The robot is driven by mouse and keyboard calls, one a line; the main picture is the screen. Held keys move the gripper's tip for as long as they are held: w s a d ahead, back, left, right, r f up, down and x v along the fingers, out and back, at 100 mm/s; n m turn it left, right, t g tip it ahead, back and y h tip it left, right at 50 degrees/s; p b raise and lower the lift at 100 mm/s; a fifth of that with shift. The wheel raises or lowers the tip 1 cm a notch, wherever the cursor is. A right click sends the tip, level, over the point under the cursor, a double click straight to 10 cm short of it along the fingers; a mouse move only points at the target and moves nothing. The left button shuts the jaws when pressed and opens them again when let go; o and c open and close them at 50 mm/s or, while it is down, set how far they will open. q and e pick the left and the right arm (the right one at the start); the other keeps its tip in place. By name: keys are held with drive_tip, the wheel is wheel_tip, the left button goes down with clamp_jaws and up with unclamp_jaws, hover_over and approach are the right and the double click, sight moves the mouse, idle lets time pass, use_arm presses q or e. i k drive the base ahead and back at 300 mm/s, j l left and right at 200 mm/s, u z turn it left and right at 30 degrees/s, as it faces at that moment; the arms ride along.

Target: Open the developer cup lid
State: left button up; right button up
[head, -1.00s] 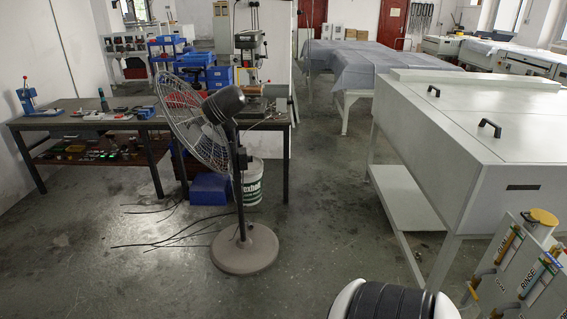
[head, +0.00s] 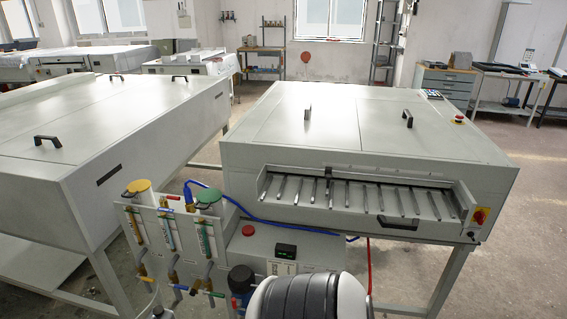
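A cup with a yellow-orange lid (head: 139,186) stands behind the labelled valve panel (head: 152,228) at lower left in the head view. A cup with a green lid (head: 208,195) stands to its right behind the same panel. Both lids appear to be down on their cups. The panel labels are too small to read here, so I cannot tell which cup is the developer cup. Neither of my grippers is in view.
The plate processor (head: 368,140) stands in the centre, with its slatted feed opening facing me. A long grey cabinet (head: 110,140) fills the left. Blue hose (head: 285,226) runs along the processor's front. Open floor (head: 515,245) lies at right.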

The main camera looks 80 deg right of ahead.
sight(208, 196)
drive_tip(key=z, duration=1.9)
